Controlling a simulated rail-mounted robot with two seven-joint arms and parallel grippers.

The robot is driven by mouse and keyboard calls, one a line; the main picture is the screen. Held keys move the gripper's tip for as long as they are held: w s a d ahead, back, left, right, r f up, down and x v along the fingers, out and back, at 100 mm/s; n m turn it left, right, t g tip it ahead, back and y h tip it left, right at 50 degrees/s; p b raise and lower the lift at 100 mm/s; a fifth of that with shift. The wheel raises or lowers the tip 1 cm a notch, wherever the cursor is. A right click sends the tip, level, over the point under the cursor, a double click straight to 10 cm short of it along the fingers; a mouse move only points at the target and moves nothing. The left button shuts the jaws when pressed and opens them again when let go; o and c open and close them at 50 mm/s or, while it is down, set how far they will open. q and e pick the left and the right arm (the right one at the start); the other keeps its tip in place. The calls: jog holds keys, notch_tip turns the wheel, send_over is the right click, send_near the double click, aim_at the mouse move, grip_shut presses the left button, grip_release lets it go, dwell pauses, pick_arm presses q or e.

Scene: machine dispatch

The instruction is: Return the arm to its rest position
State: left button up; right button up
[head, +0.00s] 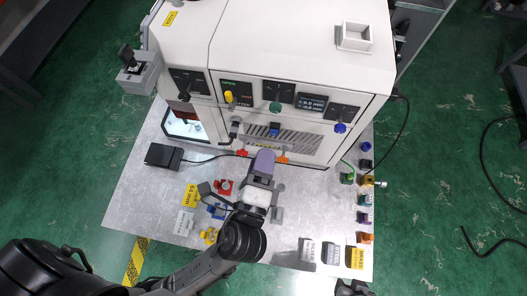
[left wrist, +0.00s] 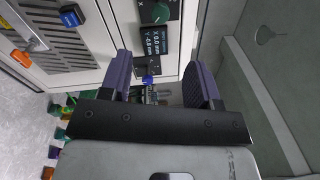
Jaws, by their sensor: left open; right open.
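My left arm comes in from the lower left of the head view and reaches over the metal table. My left gripper (head: 263,162) has purple fingers and sits above the table, in front of the machine's lower panel. In the left wrist view the two fingers of my left gripper (left wrist: 161,80) stand wide apart with nothing held between them. The machine front and a blue knob (left wrist: 148,80) show beyond them. My right gripper (head: 352,287) shows only in part at the bottom edge of the head view, dark and apart from the table's objects.
The white machine (head: 290,40) with knobs and displays stands behind the metal table (head: 310,215). A black box (head: 164,156) with a cable lies at the left. Several small coloured parts line the right edge; labelled blocks (head: 355,257) stand at the front right. Green floor surrounds the table.

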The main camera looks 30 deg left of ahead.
dwell(0.7)
pick_arm(q)
notch_tip(320, 180, down, 12)
jog(key=s+n+g+h, duration=0.2)
jog(key=n+g+h, duration=0.2)
jog(key=n+g, duration=0.65)
jog(key=s+a+f+n+g, duration=0.4)
jog(key=s+a+f+n, duration=0.2)
jog(key=s+a+f, duration=0.45)
jog(key=w+p+v, duration=0.2)
jog(key=p+v, duration=0.6)
jog(key=w+r+p+v, duration=0.1)
jog(key=p+v, duration=0.7)
jog(key=v, duration=0.1)
jog(key=shift+w+a+r+h, duration=0.2)
jog(key=shift+w+a+h, duration=0.1)
jog(key=shift+w+a, duration=0.1)
